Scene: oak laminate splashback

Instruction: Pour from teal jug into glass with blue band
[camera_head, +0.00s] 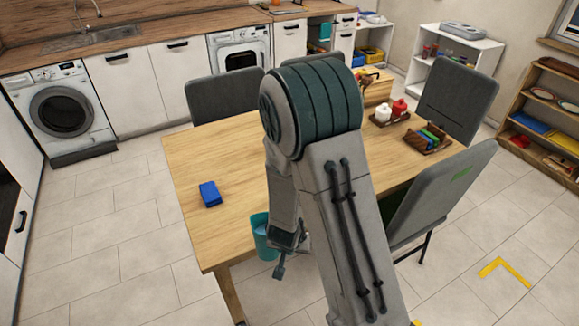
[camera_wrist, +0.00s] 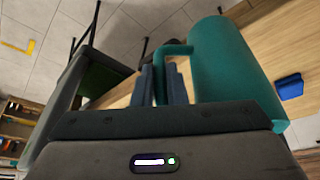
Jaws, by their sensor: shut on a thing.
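The teal jug (camera_wrist: 230,68) fills the right middle of the wrist view, its handle (camera_wrist: 176,50) between the fingers of my gripper (camera_wrist: 163,85). My gripper is shut on that handle. In the head view the jug (camera_head: 262,238) shows left of my arm at the table's near edge, partly hidden by the arm. Whether its base touches the table is unclear, and its contents cannot be seen. I cannot make out a glass with a blue band in either view; my arm hides part of the table.
A blue block (camera_head: 210,194) lies on the wooden table (camera_head: 215,155), left of the jug. Trays with red and white containers (camera_head: 391,111) and coloured items (camera_head: 428,139) stand at the table's right. Grey chairs (camera_head: 226,95) surround it. The table's left part is mostly clear.

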